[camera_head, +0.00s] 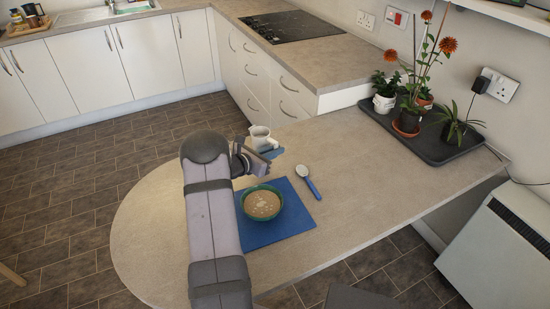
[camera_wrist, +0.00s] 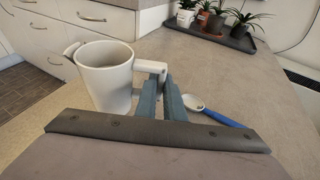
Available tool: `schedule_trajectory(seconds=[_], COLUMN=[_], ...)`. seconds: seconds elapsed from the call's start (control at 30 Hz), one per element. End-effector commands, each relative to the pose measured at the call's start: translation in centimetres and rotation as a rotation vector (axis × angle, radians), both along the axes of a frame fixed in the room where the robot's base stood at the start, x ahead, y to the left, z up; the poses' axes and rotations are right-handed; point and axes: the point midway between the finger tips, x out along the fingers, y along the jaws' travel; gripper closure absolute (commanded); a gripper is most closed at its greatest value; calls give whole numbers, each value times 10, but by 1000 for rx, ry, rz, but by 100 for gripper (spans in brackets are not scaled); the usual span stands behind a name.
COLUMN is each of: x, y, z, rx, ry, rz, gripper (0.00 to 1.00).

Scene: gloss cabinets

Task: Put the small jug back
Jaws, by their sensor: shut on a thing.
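The small white jug (camera_head: 259,133) is upright beyond my gripper (camera_head: 271,153) in the head view. In the wrist view the jug (camera_wrist: 105,82) fills the left middle, with its mouth up, its spout to the left and its handle (camera_wrist: 150,67) to the right. The blue-grey fingers of my gripper (camera_wrist: 163,88) are closed on the handle. I cannot tell whether the jug's base touches the table, as its lowest part is hidden.
A green bowl of food (camera_head: 262,203) is on a blue mat (camera_head: 290,220), close to my arm. A blue-handled spoon (camera_head: 309,183) lies to its right. A dark tray (camera_head: 441,150) with potted plants stands at the back right. The worktop (camera_head: 370,205) between is clear.

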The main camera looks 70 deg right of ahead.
Motion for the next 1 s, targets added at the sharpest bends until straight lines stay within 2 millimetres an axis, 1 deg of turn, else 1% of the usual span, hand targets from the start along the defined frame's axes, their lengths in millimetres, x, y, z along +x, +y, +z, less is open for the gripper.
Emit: schedule_trajectory(seconds=[0.2, 0.3, 0.77, 0.8, 0.87, 1.0], x=[0, 0, 0, 0, 0, 0], y=[-1, -1, -1, 0, 0, 0], z=[-24, -30, -36, -38, -37, -37], rx=[-2, -3, -4, 1, 1, 1], ry=[1, 0, 0, 0, 0, 0], rz=[0, 0, -1, 0, 0, 0], gripper=[100, 100, 100, 87, 73, 73])
